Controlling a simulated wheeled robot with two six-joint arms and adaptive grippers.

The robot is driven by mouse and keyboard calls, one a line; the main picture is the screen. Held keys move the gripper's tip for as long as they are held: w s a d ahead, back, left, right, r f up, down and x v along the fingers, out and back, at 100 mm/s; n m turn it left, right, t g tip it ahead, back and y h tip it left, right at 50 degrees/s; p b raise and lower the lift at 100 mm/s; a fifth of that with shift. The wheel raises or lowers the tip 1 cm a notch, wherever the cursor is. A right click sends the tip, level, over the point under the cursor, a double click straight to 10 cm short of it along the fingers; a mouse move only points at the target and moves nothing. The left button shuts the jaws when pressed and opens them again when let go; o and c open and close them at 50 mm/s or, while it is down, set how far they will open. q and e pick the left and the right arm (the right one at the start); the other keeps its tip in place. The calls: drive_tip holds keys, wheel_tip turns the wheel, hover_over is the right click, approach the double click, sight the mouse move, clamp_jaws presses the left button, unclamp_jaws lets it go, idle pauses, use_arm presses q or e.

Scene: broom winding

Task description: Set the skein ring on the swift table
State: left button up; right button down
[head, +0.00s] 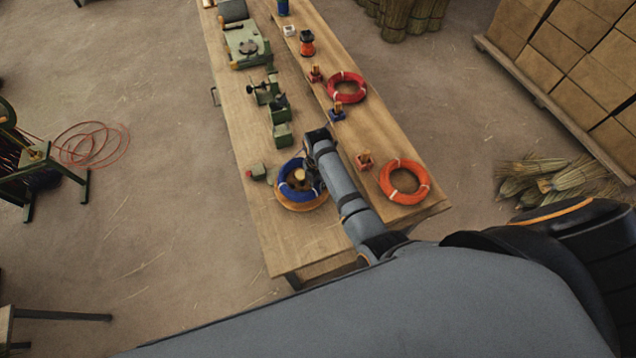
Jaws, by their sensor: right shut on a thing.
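The blue skein ring (286,186) is at the near left part of the workbench, over the round wooden swift table (301,206). The swift table's pale hub shows through the ring's opening. My right gripper (317,182) is shut on the right side of the blue ring, and my arm hides part of that side. The ring looks level and lies close over the disc; I cannot tell whether it rests on it. My left gripper is not in view.
An orange ring (424,183) and a red ring (359,91) lie on the bench's right strip. Green machine parts (281,117) line the left strip. A small green box with a red button (256,172) sits beside the swift table. The bench's near end (305,240) is clear.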

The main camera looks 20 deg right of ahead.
drive_tip(key=shift+f, duration=0.45)
drive_tip(key=c, duration=1.6)
unclamp_jaws()
